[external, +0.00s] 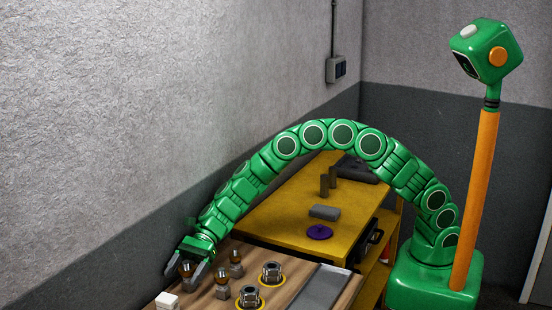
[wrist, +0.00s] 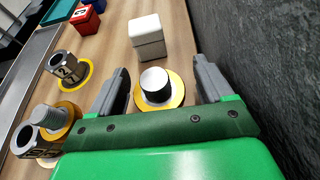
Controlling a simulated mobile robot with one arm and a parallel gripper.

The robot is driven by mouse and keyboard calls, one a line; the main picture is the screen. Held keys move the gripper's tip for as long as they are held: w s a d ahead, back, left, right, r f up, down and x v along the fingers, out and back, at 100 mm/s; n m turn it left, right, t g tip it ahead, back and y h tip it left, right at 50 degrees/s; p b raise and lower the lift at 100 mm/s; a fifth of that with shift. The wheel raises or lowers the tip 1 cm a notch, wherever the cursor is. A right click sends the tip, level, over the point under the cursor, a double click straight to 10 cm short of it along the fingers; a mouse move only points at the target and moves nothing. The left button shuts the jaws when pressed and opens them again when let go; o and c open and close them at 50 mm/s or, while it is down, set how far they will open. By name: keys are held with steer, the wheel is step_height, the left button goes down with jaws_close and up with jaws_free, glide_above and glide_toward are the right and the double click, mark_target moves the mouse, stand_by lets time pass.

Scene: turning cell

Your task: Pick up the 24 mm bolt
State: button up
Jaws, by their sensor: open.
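My gripper (wrist: 160,88) is open, its two grey fingers on either side of an upright bolt (wrist: 154,80). This bolt has a pale round top, a dark band below it and a brass-coloured collar. No size mark shows on it, so I cannot tell whether it is the 24 mm one. In the external view my gripper (external: 186,268) is low over the left end of the wooden bench, around a bolt. Another bolt (wrist: 47,117) with a grey shank and brass collar stands at the lower left of the wrist view; its base mark is not clearly readable.
A hexagonal piece (wrist: 63,67) with a partly readable number stands on a yellow ring. A white block (wrist: 148,35) stands beyond the fingers. The wall (wrist: 250,60) runs close on the right.

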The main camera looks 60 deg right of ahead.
steer(key=shift+a+f, duration=0.1)
steer(key=shift+a, duration=0.1)
jaws_close()
stand_by(0.4)
